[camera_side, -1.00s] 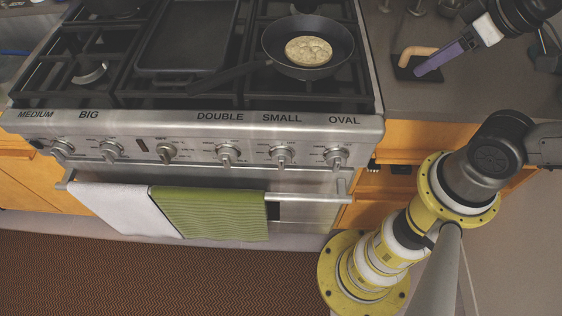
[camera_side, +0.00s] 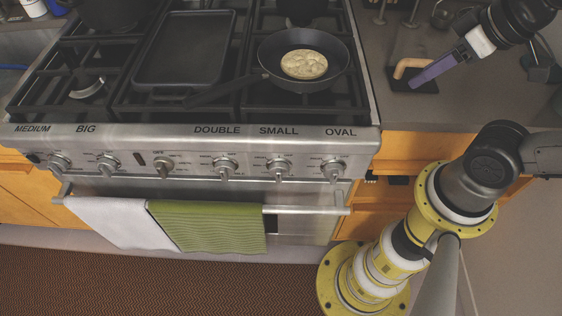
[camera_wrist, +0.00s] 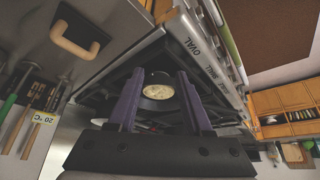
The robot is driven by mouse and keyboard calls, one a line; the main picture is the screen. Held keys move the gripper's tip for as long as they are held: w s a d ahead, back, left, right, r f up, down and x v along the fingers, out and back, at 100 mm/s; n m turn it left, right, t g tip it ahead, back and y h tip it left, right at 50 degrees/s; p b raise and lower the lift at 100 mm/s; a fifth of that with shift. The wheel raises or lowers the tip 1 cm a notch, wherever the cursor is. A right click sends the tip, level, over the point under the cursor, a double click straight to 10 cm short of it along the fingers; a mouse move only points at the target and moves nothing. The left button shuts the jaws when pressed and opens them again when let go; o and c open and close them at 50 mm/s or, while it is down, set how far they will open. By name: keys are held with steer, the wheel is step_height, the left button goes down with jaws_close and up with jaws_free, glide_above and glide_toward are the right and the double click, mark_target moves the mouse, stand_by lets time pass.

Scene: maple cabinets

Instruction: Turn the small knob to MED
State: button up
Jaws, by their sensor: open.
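The small knob (camera_side: 278,168) is on the stove's front panel, under the word SMALL, between the double knob (camera_side: 225,167) and the oval knob (camera_side: 333,169). Its exact setting is too small to read. My gripper (camera_side: 415,83), with purple fingers, is at the upper right, above the counter and well away from the knob. In the wrist view my gripper (camera_wrist: 158,75) has its fingers spread apart with nothing between them. The label SMALL shows there, but I cannot make out the knob.
A pan (camera_side: 332,80) with a pancake sits on the right burners, and a griddle (camera_side: 150,86) in the middle. A black press (camera_side: 424,87) with a wooden handle lies on the counter near my gripper. White and green towels (camera_side: 210,222) hang on the oven handle (camera_side: 318,210) below the knobs.

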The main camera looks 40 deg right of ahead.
steer(key=shift+a, duration=0.1)
steer(key=shift+c, duration=1.1)
steer(key=w+a+y, duration=0.1)
steer(key=a, duration=0.1)
steer(key=w+a+f+y, duration=0.1)
steer(key=a, duration=0.1)
steer(key=w+a+f+y, duration=0.1)
steer(key=a, duration=0.2)
steer(key=shift+w+f, duration=0.25)
steer(key=shift+w, duration=0.05)
jaws_close()
steer(key=w+a+f+m+y, duration=0.25)
steer(key=a+f, duration=0.25)
steer(key=a, duration=0.4)
steer(key=m+t+h, duration=0.2)
steer(key=m+h, duration=0.3)
glide_toward(285, 172)
steer(key=shift+x, duration=2.9)
